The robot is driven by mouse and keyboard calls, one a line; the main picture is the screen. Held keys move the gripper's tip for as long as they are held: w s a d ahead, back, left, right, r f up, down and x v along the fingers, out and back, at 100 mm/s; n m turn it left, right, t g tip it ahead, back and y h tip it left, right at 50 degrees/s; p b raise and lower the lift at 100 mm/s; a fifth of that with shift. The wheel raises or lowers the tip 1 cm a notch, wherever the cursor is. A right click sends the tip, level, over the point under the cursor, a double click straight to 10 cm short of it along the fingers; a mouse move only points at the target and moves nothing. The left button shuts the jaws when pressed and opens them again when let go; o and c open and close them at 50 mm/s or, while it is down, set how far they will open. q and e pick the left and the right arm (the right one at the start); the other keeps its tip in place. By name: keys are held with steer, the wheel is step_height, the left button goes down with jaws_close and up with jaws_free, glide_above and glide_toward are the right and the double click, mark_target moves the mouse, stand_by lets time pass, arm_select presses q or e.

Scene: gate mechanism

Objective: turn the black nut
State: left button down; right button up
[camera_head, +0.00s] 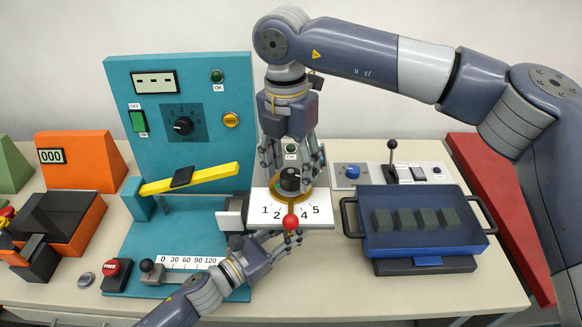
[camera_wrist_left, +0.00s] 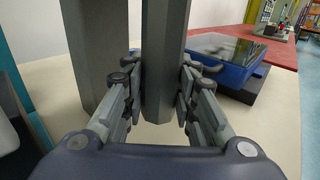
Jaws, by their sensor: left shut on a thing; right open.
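The black nut (camera_head: 290,180) is a dark round piece inside a yellow ring, above a white plate (camera_head: 262,213) marked 1, 2, 4, 5. A yellow pointer with a red ball (camera_head: 291,222) extends from it toward the front. My right gripper (camera_head: 293,168) points down from above, open, with its fingers on either side of the nut; contact cannot be told. My left gripper (camera_head: 283,243) is low at the plate's front edge, by the red ball. In the left wrist view its fingers are shut on a grey post (camera_wrist_left: 166,60); a second grey post (camera_wrist_left: 92,50) stands left of it.
A teal panel (camera_head: 180,75) with a dial and a yellow bar (camera_head: 210,175) stands left. A blue tray (camera_head: 424,240) with dark blocks sits right; a control box (camera_head: 420,174) with a lever is behind it. Clear table lies at the front right.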

arm_select(q)
steer(key=shift+f, duration=0.2)
arm_select(e)
steer(key=shift+f, duration=0.3)
steer(key=c, duration=1.1)
steer(key=shift+o, duration=0.2)
